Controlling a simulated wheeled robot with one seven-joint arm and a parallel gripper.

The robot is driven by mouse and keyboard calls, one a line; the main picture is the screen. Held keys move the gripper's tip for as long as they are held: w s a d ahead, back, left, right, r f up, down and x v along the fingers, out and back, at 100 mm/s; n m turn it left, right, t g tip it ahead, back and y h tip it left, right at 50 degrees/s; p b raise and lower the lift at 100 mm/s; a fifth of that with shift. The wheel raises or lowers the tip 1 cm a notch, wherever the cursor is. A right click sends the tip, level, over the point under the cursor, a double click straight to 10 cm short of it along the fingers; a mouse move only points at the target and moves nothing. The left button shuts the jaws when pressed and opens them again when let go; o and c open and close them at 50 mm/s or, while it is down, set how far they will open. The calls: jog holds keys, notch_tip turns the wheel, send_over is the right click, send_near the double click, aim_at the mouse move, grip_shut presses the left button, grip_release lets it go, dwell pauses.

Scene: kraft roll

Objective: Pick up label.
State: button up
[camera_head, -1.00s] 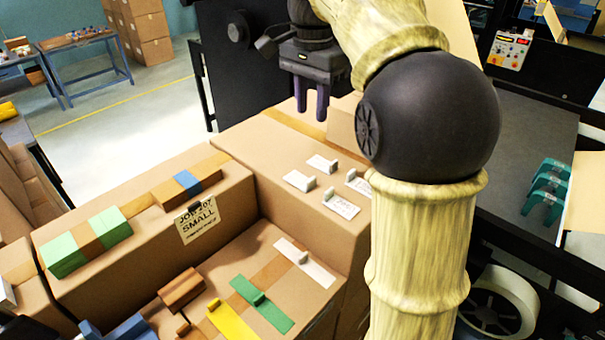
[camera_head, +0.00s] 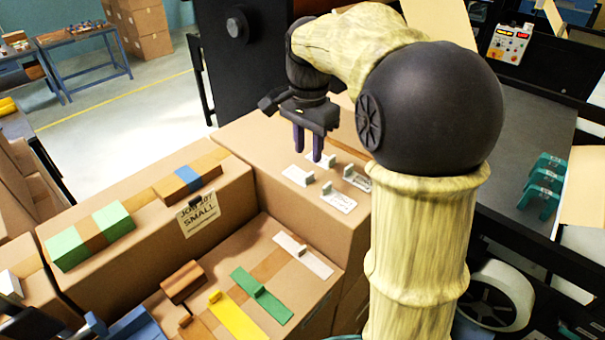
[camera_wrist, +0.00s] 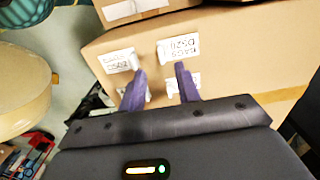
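Several white labels, each with a small upright tab, lie on top of a tall brown carton. In the head view one label (camera_head: 339,203) is at the front, one (camera_head: 296,176) at the left, one (camera_head: 359,180) at the right, and one at the back is partly behind my gripper (camera_head: 308,154). In the wrist view two printed labels (camera_wrist: 117,62) (camera_wrist: 180,48) lie beyond my fingertips, and others are partly hidden by the fingers. My gripper (camera_wrist: 160,72) is open and empty, pointing down above the labels. Which label is meant cannot be told.
The carton (camera_head: 350,235) has a lower box in front with white, green (camera_head: 262,296) and yellow (camera_head: 237,318) strips. A long box (camera_head: 110,245) at the left carries green and wooden blocks and a "SMALL" sign (camera_head: 198,214). A tape roll (camera_head: 497,295) is at lower right.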

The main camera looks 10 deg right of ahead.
aim_at(308, 183)
jog(key=shift+f, duration=1.15)
jog(key=shift+f+p, duration=1.4)
jog(key=shift+f, duration=1.2)
grip_shut()
